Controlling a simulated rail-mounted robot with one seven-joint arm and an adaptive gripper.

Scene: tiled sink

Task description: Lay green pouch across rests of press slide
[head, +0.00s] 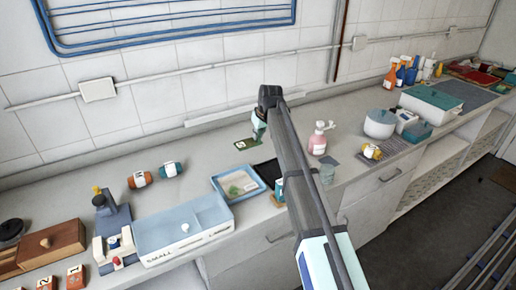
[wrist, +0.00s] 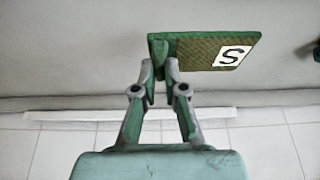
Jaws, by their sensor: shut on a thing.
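The green pouch (head: 245,144) is a flat piece with a white label, just left of my gripper (head: 257,132) over the back of the counter. In the wrist view the pouch (wrist: 200,49) shows a label with a black S. There my gripper (wrist: 160,70) is shut on the pouch's green end, and the pouch reaches out to the right.
A box (head: 183,226) marked SMALL and LARGE stands right of that device. A blue-rimmed tray (head: 217,182) holds a green item. A pink pump bottle (head: 317,141) stands right of my arm. Bare counter surrounds the rolls.

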